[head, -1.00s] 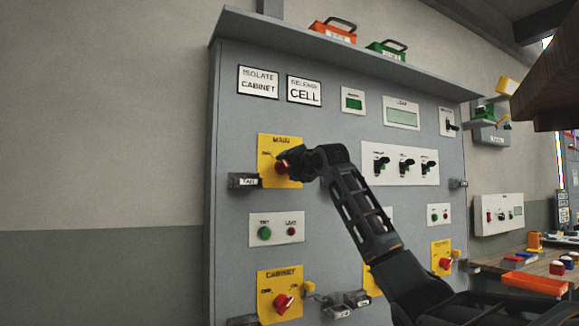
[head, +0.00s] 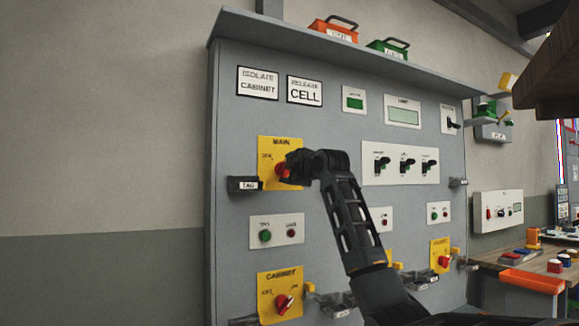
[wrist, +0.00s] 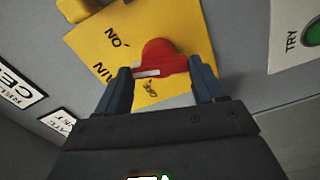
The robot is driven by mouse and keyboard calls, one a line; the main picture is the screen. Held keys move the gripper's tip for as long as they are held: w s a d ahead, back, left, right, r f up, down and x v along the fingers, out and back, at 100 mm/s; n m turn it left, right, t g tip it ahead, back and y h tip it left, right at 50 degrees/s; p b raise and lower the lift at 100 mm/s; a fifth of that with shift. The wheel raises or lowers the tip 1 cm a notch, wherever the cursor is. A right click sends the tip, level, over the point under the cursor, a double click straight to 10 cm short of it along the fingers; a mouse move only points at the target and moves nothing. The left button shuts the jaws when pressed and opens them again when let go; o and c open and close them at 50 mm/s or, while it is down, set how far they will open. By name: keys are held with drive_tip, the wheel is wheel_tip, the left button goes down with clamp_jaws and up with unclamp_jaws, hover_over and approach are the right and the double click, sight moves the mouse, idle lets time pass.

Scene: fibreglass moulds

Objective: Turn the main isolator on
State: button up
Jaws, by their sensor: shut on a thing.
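The main isolator is a yellow plate (head: 270,145) marked MAIN, with a red rotary handle (head: 281,171), on the upper left of the grey cabinet. My gripper (head: 287,170) is at the handle and partly hides it in the head view. In the wrist view the two fingers of my gripper (wrist: 163,74) stand either side of the red handle (wrist: 165,55), shut on it. A white mark on the handle points left in that view, with ON above left and a small word below. I cannot tell exactly which position the handle is in.
The grey cabinet (head: 235,130) carries a TAG holder (head: 243,184) just left below the plate. A yellow CABINET isolator (head: 272,298) is lower down, and a switch panel (head: 400,163) is to the right. A bench (head: 530,262) is at the right.

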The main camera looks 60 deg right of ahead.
drive_tip(key=m+p, duration=0.2)
drive_tip(key=m, duration=0.3)
drive_tip(key=shift+f+m, duration=0.1)
drive_tip(key=shift+m, duration=0.3)
idle(0.4)
drive_tip(key=o, duration=1)
drive_tip(key=shift+o, duration=0.2)
drive_tip(key=b+v, duration=0.2)
drive_tip(key=v, duration=0.6)
drive_tip(key=shift+w, duration=0.1)
